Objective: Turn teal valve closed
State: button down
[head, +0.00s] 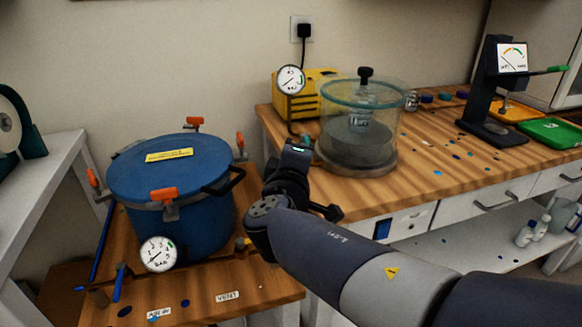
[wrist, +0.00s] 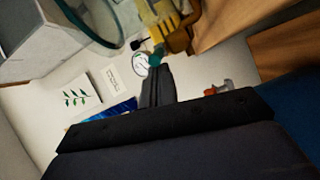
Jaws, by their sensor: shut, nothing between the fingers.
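The teal valve (wrist: 155,59) shows as a small teal piece just past the tips of my gripper (wrist: 157,72) in the wrist view. Whether the fingertips touch it or only overlap it in the picture, I cannot tell. My gripper is shut with nothing in it. In the head view my gripper (head: 292,155) is at the left front of the clear vacuum chamber (head: 357,125), and it hides most of the valve. The angle of the valve's handle cannot be made out.
A yellow pump (head: 300,100) with a round gauge (head: 290,79) stands behind the chamber. A blue pressure pot (head: 172,180) with orange clamps stands on the lower bench to the left. A black press stand (head: 490,95) and a green tray (head: 550,132) are at the right.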

jog(key=shift+d+f+b, duration=0.1)
jog(key=shift+d+b, duration=0.65)
jog(key=shift+b, duration=0.35)
jog(key=shift+d, duration=0.1)
jog(key=shift+s, duration=0.1)
